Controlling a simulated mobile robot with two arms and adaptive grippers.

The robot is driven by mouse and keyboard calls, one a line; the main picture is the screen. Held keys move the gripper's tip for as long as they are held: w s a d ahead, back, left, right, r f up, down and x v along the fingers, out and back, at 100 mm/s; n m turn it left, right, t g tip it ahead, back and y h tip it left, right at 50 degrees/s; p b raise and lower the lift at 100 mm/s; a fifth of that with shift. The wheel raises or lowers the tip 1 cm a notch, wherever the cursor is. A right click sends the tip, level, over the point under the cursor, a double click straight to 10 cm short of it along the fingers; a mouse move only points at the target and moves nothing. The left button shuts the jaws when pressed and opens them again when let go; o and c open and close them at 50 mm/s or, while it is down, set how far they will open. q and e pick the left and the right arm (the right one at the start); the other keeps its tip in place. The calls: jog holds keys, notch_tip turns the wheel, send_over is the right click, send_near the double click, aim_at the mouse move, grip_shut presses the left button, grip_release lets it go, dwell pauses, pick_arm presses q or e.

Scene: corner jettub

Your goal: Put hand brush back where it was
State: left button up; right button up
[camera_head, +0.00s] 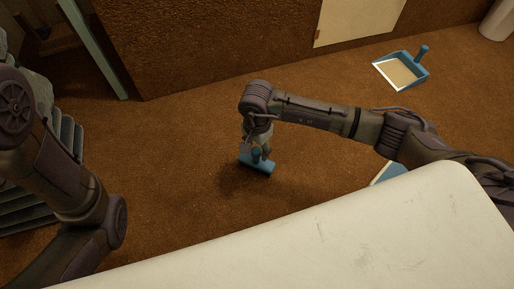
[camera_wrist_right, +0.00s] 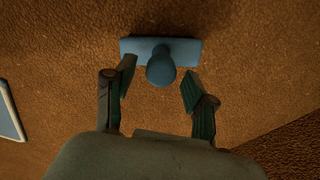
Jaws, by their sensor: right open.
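The blue hand brush (camera_head: 257,163) is on the brown floor in the middle of the head view, under my right gripper (camera_head: 258,146). In the right wrist view the brush (camera_wrist_right: 161,52) shows its flat blue head and a round handle end pointing at the camera. My right gripper (camera_wrist_right: 155,88) is open, its two fingers apart on either side of the handle. I cannot tell if a finger touches it. My left arm comes in at the left of the head view, but its gripper is out of the picture.
A blue dustpan (camera_head: 402,70) lies on the floor at the upper right. Another blue-edged item (camera_head: 388,173) is partly hidden behind a large white surface (camera_head: 330,245) in front. Grey-green stacked slats (camera_head: 62,150) stand at the left. The brown floor around the brush is clear.

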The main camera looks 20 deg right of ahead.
notch_tip(320, 180, up, 9)
jog(key=p, duration=0.4)
jog(key=shift+a+r+p, duration=0.15)
jog(key=shift+r+p, duration=0.25)
jog(key=shift+r, duration=0.05)
